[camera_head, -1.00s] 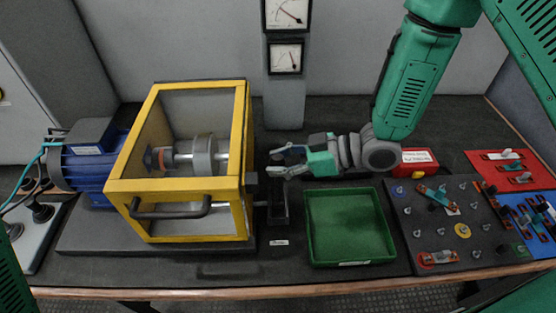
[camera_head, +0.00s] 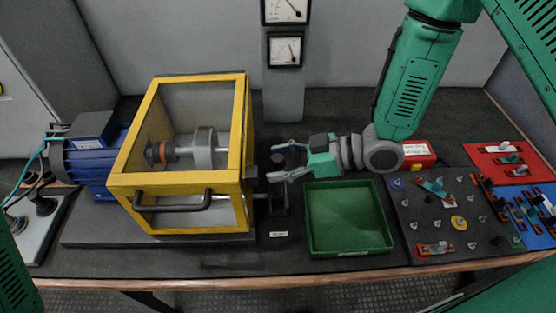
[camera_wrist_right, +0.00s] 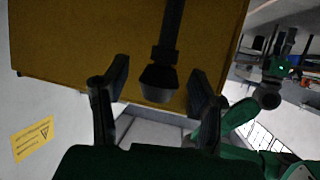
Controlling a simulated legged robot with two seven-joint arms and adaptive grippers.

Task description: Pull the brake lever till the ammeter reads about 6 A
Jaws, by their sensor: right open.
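The brake lever (camera_wrist_right: 170,35) is a dark bar with a flared knob at its end. In the right wrist view its knob (camera_wrist_right: 158,82) lies between the two fingers, with gaps on both sides. In the head view my right gripper (camera_head: 276,163) is open at the right side of the yellow-framed machine, and a dark round knob shows between its fingers. The lever's lower part is hard to make out there. Two needle meters are on the grey post, an upper one (camera_head: 287,10) and a lower one (camera_head: 285,50). Their scales are too small to read. My left gripper is out of view.
The yellow cage (camera_head: 178,181) with a front handle encloses a shaft and drum, beside a blue motor (camera_head: 92,158). A green tray (camera_head: 348,215) lies right of the lever. A board with several parts (camera_head: 455,210) and a red box (camera_head: 418,155) stand further right.

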